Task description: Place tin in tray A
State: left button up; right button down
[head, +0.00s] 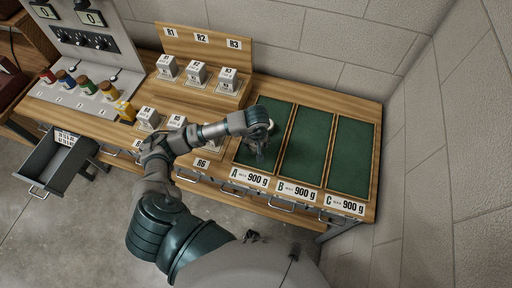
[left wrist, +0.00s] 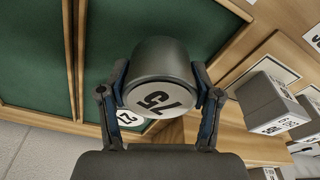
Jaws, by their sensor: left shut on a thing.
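My left gripper (head: 262,150) is over the near part of tray A (head: 276,108), a green-lined section with a wooden rim. In the left wrist view, the left gripper (left wrist: 160,100) is shut on a dark grey round tin (left wrist: 162,65), whose pale end reads 75. A finger is on each side of the tin. A second pale round label (left wrist: 129,118), perhaps reading 21, shows behind the left finger and is partly hidden. In the head view the held tin is small and hard to make out. My right gripper is not seen.
Tray B (head: 305,145) and tray C (head: 350,155) lie right of tray A and look empty. Pale blocks stand on a wooden riser (head: 205,90) and in front of it, left of tray A. An open drawer (head: 58,160) juts out at the left.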

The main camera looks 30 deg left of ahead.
aim_at(256, 149)
pick_arm(q)
jog(key=f, duration=0.3)
jog(key=shift+s+d, duration=0.15)
jog(key=shift+d, duration=0.55)
jog(key=shift+f, duration=0.15)
jog(key=o, duration=1.1)
jog(key=shift+a, duration=0.2)
jog(key=shift+o, duration=0.4)
jog(key=shift+a, duration=0.4)
jog(key=shift+d+r, duration=0.15)
jog(key=shift+r, duration=0.05)
jog(key=r, duration=0.7)
jog(key=s+d+r, duration=0.1)
jog(key=r, duration=0.2)
jog(key=shift+d+r, duration=0.1)
jog(key=shift+r, duration=0.3)
jog(key=shift+s+r, duration=0.15)
jog(key=shift+r, duration=0.3)
